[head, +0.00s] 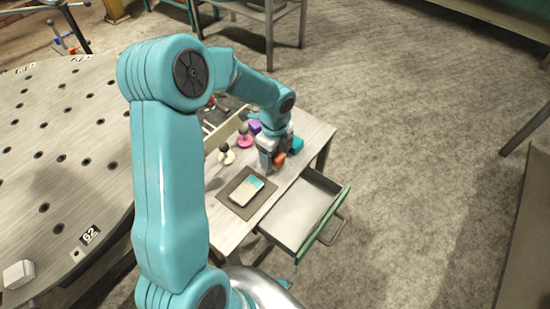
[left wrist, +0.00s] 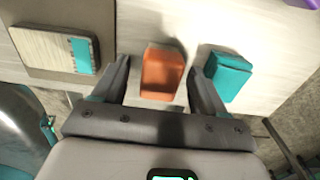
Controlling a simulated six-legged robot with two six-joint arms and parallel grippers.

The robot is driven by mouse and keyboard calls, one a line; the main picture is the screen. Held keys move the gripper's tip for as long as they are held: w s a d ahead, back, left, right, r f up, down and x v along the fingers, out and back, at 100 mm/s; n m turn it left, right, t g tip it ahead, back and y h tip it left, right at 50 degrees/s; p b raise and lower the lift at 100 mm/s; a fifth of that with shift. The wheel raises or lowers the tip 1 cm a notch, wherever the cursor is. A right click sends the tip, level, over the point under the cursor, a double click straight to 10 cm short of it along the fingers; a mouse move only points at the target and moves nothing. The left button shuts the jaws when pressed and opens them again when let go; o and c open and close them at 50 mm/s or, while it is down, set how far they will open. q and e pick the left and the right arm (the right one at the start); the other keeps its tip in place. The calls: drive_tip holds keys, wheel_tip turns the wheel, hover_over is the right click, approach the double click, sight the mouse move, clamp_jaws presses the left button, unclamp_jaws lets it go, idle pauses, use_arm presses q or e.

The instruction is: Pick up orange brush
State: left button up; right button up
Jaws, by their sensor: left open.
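The orange brush (head: 279,159) shows as a small orange block on the light table, partly hidden by my left gripper in the head view. In the left wrist view the orange brush (left wrist: 163,72) lies between the two dark fingers, its lower end nearer my palm. My left gripper (head: 270,158) is open, pointing down at the table. In the left wrist view its fingers (left wrist: 158,66) stand on either side of the brush, with a visible gap to each side. I cannot tell how high the fingertips are above the table. My right gripper is not in view.
A teal block (left wrist: 228,75) sits close to the right finger. A pale block with a teal end (head: 246,192) lies on a dark mat (head: 224,188). Purple (head: 255,126) and pink (head: 245,141) items stand behind. An open drawer (head: 300,215) juts out on the right.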

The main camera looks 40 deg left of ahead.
use_arm(q)
drive_tip(key=c, duration=1.1)
drive_tip(key=shift+o, duration=0.2)
drive_tip(key=shift+r, duration=0.1)
wheel_tip(320, 180, up, 20)
drive_tip(key=p, duration=0.2)
drive_tip(key=o, duration=0.5)
drive_tip(key=shift+c, duration=0.2)
drive_tip(key=c, duration=0.3)
